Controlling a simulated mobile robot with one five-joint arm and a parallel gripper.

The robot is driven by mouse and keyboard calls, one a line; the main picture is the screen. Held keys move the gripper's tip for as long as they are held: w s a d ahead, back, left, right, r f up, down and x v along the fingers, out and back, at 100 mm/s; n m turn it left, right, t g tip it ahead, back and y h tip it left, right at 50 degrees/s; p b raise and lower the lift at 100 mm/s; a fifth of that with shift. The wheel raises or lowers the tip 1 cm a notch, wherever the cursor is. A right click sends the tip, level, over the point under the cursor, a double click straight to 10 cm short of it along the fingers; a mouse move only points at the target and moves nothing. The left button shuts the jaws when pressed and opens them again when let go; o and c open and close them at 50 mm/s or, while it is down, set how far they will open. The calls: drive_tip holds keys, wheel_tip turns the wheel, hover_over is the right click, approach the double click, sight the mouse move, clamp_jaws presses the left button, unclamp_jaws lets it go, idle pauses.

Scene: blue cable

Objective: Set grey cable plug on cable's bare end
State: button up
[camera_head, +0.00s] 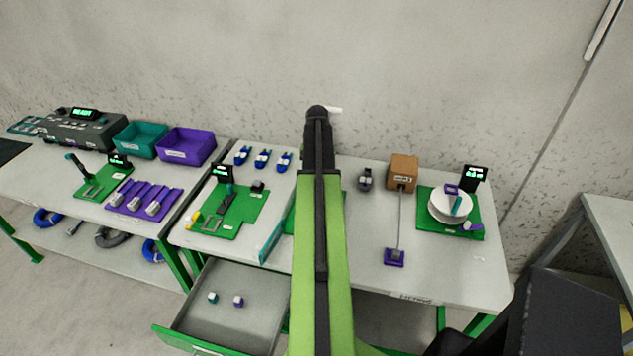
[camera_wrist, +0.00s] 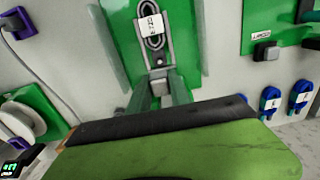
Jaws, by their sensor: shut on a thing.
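My green and black arm rises through the middle of the head view, with my gripper (camera_head: 322,109) at its far end, high before the wall. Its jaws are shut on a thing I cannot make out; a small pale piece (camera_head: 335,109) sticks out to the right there. A grey plug-like piece (camera_head: 365,180) with a pale label lies on the table right of my arm. In the wrist view a labelled dark loop-shaped part (camera_wrist: 152,28) lies on a green board (camera_wrist: 118,28), with a small grey block (camera_wrist: 160,85) below it. No bare cable end can be made out.
Right are a brown box (camera_head: 403,170), a purple block on a cord (camera_head: 394,258) and a white reel (camera_head: 447,207). An open drawer (camera_head: 225,315) juts out below. Purple (camera_head: 187,146) and teal bins stand back left.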

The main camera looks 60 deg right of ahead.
drive_tip(key=shift+f+b, duration=2.9)
drive_tip(key=shift+f, duration=0.05)
drive_tip(key=shift+a, duration=0.1)
drive_tip(key=shift+f+b, duration=1.5)
drive_tip(key=o, duration=1.1)
drive_tip(key=shift+r, duration=0.1)
wheel_tip(320, 180, up, 8)
drive_tip(key=p, duration=0.8)
